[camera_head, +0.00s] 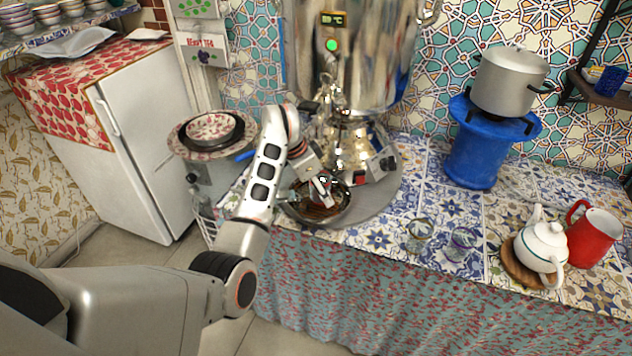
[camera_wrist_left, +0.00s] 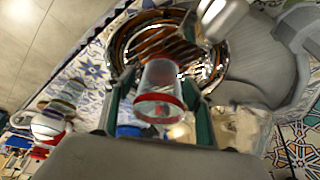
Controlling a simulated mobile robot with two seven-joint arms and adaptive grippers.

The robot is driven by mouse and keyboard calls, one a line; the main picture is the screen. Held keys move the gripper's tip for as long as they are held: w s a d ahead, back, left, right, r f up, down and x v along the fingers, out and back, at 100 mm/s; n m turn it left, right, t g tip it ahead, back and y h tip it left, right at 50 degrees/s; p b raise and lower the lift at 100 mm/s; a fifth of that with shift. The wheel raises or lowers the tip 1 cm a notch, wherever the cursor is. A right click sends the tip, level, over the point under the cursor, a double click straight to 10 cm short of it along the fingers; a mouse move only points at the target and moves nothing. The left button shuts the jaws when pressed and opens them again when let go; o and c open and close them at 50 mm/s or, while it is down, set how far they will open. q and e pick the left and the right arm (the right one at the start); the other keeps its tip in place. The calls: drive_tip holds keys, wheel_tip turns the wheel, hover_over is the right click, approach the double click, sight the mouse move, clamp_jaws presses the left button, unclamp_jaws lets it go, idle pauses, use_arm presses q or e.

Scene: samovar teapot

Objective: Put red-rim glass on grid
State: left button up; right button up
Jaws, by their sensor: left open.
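The clear red-rim glass (camera_wrist_left: 160,92) is between the two fingers of my left gripper (camera_wrist_left: 158,88) in the left wrist view. Its base end is over the dark slatted grid (camera_wrist_left: 155,38) in the round metal bowl. The fingers are open around the glass. In the head view my left gripper (camera_head: 320,186) is at the bowl (camera_head: 291,211) below the samovar tap, and partly hides the glass and grid (camera_head: 316,210). Whether the base touches the grid is hard to tell. My right gripper is not in view.
The large metal samovar (camera_head: 352,60) stands behind the bowl. Two more glasses, one yellowish (camera_head: 420,229) and one purple-rimmed (camera_head: 461,242), stand on the tiled counter to the right. A white teapot (camera_head: 541,246) and red pitcher (camera_head: 595,238) are farther right.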

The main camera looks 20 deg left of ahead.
use_arm(q)
drive_tip(key=p+v, duration=0.2)
drive_tip(key=v, duration=1)
drive_tip(key=shift+w+r, duration=0.1)
